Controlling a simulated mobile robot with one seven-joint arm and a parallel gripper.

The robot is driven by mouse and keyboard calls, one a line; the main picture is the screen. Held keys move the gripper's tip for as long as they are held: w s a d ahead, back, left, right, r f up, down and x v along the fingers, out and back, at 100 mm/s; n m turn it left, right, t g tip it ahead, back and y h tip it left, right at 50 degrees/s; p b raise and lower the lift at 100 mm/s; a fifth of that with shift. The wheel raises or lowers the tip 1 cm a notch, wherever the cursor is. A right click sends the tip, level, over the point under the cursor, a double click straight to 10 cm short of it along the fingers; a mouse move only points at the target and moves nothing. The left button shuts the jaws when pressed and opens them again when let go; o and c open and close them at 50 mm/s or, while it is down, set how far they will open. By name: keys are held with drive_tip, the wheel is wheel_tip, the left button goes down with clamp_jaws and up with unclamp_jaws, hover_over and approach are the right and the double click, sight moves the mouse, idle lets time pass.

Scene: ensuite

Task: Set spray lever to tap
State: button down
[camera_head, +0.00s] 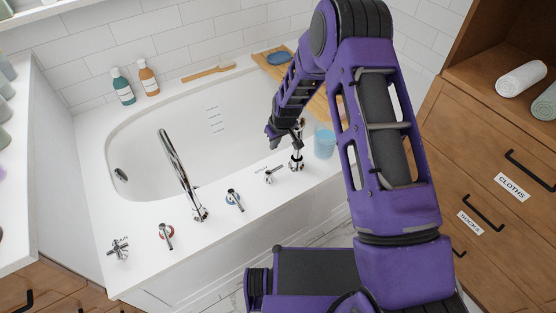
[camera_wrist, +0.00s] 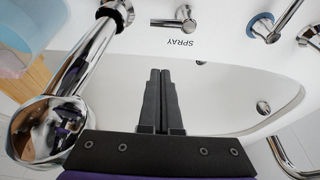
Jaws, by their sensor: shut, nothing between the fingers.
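The small chrome spray lever (camera_head: 271,175) stands on the white tub deck, just left of the hand shower in the head view. In the wrist view the lever (camera_wrist: 175,22) is at the top, its handle pointing left from its base. An upside-down SPRAY label (camera_wrist: 181,43) is on the deck beside it. I cannot read a TAP label. My gripper (camera_head: 270,141) is over the tub's inner edge near the lever. In the wrist view its fingers (camera_wrist: 160,73) are together and empty, apart from the lever.
The chrome hand shower (camera_wrist: 45,128) is close beside my gripper, with a blue cup (camera_head: 324,141) to its right. The blue-ringed lever (camera_head: 234,200), tall spout (camera_head: 180,175), red-ringed lever (camera_head: 166,236) and cross handle (camera_head: 119,249) line the deck to the left. The tub is empty.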

drive_tip(key=b+x, duration=0.1)
drive_tip(key=x, duration=0.9)
drive_tip(key=shift+f, duration=0.15)
drive_tip(key=shift+s+d+r+p, duration=0.15)
drive_tip(key=shift+s+d+r, duration=0.1)
drive_tip(key=shift+s+d, duration=0.25)
drive_tip(key=shift+s+d+r+p, duration=0.2)
drive_tip(key=shift+s+d, duration=0.1)
drive_tip(key=shift+s, duration=0.35)
drive_tip(key=shift+s+d+r, duration=0.1)
drive_tip(key=shift+s+d, duration=0.2)
drive_tip(key=shift+s, duration=0.2)
